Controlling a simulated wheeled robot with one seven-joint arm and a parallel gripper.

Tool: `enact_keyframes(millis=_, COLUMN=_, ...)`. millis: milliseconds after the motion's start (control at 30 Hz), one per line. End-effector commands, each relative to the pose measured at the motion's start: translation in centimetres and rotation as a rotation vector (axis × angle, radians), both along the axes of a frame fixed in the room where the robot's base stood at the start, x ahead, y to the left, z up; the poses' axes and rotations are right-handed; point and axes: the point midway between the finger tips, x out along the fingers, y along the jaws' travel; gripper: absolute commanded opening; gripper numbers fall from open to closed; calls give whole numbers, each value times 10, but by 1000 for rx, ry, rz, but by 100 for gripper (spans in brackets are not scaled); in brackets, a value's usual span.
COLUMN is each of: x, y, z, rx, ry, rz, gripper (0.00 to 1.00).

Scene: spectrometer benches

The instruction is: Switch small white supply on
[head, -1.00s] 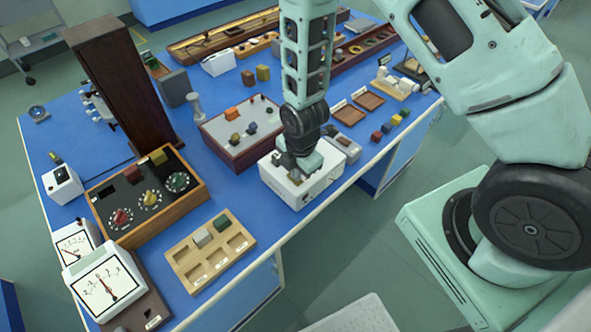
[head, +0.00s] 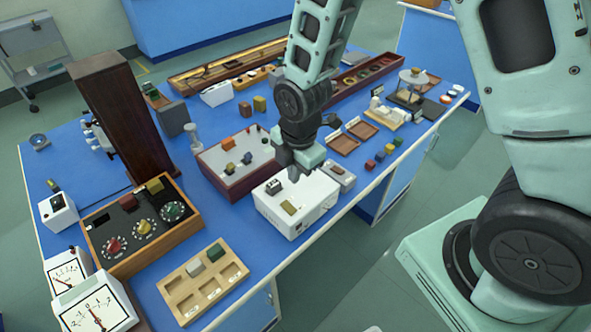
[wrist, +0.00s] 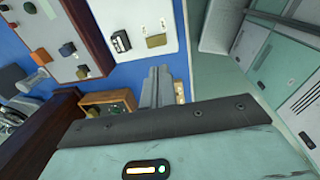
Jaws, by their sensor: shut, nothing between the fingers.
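The small white supply (head: 315,197) is a white box near the front edge of the blue bench. Its top carries a small black-and-white switch (head: 274,186) and a brownish plate (head: 289,207). The supply also shows at the top of the wrist view (wrist: 143,14), with the switch (wrist: 120,41) beside the plate (wrist: 156,41). I cannot tell which way the switch is set. My gripper (head: 308,168) is above the back of the supply, apart from it. Its fingers (wrist: 157,84) are shut and empty.
A dark red box with a grey top (head: 237,160) stands close behind and left of the supply. A small grey device (head: 340,177) sits to its right. A wooden tray (head: 205,285) and a dial box (head: 145,228) are at the left. Bare blue bench lies between tray and supply.

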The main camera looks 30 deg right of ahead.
Motion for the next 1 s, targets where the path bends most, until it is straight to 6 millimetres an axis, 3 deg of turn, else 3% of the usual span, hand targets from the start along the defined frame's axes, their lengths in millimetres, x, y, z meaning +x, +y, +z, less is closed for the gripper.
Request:
enact_keyframes(millis=333, x=-3, y=-1, z=15, rx=-1, ry=1, rz=0, gripper=0)
enact_keyframes(millis=1000, x=11, y=3, z=4, rx=19, ry=-25, rz=-4, gripper=0)
